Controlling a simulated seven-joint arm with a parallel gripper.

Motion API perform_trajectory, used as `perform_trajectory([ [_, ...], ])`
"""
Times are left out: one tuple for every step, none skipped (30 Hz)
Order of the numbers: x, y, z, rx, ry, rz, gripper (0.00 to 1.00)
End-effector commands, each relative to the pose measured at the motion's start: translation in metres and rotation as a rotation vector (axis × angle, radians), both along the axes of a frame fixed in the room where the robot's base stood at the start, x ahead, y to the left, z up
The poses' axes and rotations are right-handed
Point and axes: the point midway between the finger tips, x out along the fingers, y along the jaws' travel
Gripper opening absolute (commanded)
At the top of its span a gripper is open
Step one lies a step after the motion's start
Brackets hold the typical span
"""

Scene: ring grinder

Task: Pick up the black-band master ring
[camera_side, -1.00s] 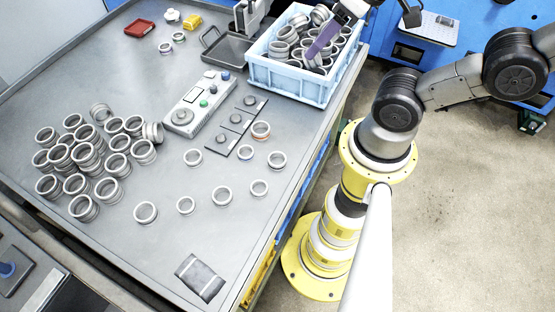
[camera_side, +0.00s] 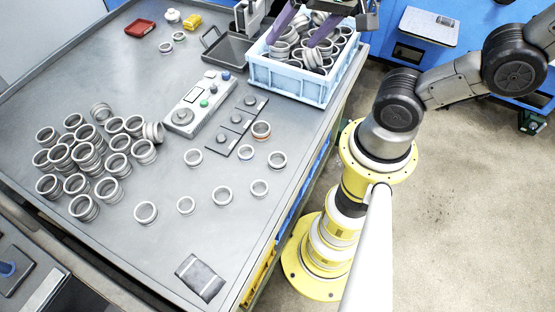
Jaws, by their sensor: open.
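My gripper (camera_side: 303,29) is at the top of the view, over the blue crate. Its two purple fingers are spread apart, with nothing visible held between them. Several loose grey rings lie on the table right of the dark square plates (camera_side: 236,121). One ring with an orange band (camera_side: 261,130) lies beside the plates, and a ring with a bluish band (camera_side: 246,153) lies below it. I cannot make out a black band on any ring at this size, so I cannot tell which is the black-band master ring.
The light-blue crate (camera_side: 290,84) is full of grey rings. A control box (camera_side: 197,101) with buttons stands left of the plates. Stacked rings (camera_side: 88,155) crowd the table's left. A grey tray (camera_side: 229,52) and red dish (camera_side: 140,28) are at the back.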

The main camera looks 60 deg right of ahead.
Motion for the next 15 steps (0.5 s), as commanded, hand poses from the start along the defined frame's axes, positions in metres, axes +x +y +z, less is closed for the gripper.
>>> perform_trajectory([
  [0.009,0.002,-0.010,0.051,0.030,-0.084,1.00],
  [0.015,0.003,-0.016,0.083,0.044,-0.140,1.00],
  [0.022,0.005,-0.025,0.124,0.069,-0.217,1.00],
  [0.027,0.007,-0.033,0.153,0.087,-0.272,1.00],
  [0.032,0.009,-0.043,0.181,0.110,-0.330,1.00],
  [0.039,0.011,-0.056,0.215,0.140,-0.407,1.00],
  [0.043,0.013,-0.068,0.236,0.164,-0.463,1.00],
  [0.046,0.015,-0.079,0.255,0.188,-0.516,1.00],
  [0.049,0.018,-0.096,0.272,0.222,-0.579,1.00],
  [0.051,0.020,-0.108,0.282,0.246,-0.623,1.00],
  [0.051,0.022,-0.121,0.287,0.271,-0.662,1.00],
  [0.051,0.025,-0.137,0.289,0.302,-0.705,1.00],
  [0.050,0.027,-0.149,0.287,0.325,-0.730,1.00],
  [0.048,0.028,-0.160,0.282,0.348,-0.749,1.00],
  [0.044,0.030,-0.173,0.271,0.376,-0.765,1.00],
])
